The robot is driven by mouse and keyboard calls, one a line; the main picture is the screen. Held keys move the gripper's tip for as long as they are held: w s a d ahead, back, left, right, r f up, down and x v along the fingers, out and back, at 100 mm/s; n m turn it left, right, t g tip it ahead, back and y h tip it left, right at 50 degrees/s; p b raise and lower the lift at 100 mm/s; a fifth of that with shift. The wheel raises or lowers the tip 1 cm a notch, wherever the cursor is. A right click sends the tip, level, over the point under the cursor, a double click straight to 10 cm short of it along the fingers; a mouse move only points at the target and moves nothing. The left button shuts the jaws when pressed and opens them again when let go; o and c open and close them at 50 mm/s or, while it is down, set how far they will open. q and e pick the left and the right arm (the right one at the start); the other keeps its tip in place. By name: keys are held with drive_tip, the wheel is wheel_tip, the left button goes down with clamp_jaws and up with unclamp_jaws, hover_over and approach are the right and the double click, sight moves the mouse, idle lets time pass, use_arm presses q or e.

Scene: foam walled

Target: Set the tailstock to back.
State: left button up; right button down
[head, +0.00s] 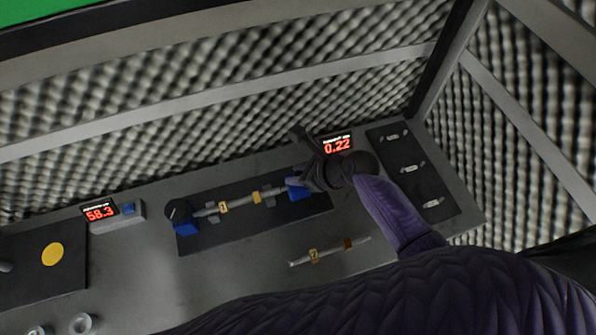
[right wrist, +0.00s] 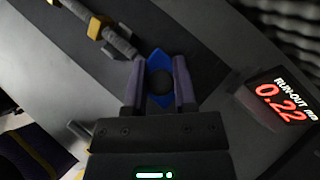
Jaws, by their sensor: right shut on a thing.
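The tailstock is a blue block (head: 298,190) at the right end of a dark base plate (head: 250,224) in the head view. In the right wrist view the blue tailstock (right wrist: 152,60) has a round dark knob on top. My right gripper (head: 308,178) is over it; in the right wrist view its fingers (right wrist: 160,72) are shut on the tailstock, one on each side. A grey shaft with yellow tags (head: 238,202) lies along the plate between a left blue block with a black knob (head: 180,214) and the tailstock. Whether its end touches the tailstock is unclear. My left gripper is not in view.
A run-out display (head: 337,145) reading 0.22 stands behind my right gripper. A second tagged shaft (head: 330,251) lies in front. A dark tray with small parts (head: 424,188) is at right, another display (head: 99,212) at left. Foam walls close the back and right.

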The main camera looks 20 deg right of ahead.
drive_tip(key=d+p, duration=0.1)
drive_tip(key=d, duration=0.1)
drive_tip(key=shift+d, duration=0.5)
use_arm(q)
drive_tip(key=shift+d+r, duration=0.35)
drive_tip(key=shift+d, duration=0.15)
use_arm(e)
drive_tip(key=shift+c, duration=2.1)
unclamp_jaws()
drive_tip(key=shift+d, duration=0.1)
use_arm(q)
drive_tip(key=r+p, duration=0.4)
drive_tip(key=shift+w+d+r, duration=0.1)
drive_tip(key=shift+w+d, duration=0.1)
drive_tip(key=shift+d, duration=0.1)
use_arm(e)
drive_tip(key=v, duration=1)
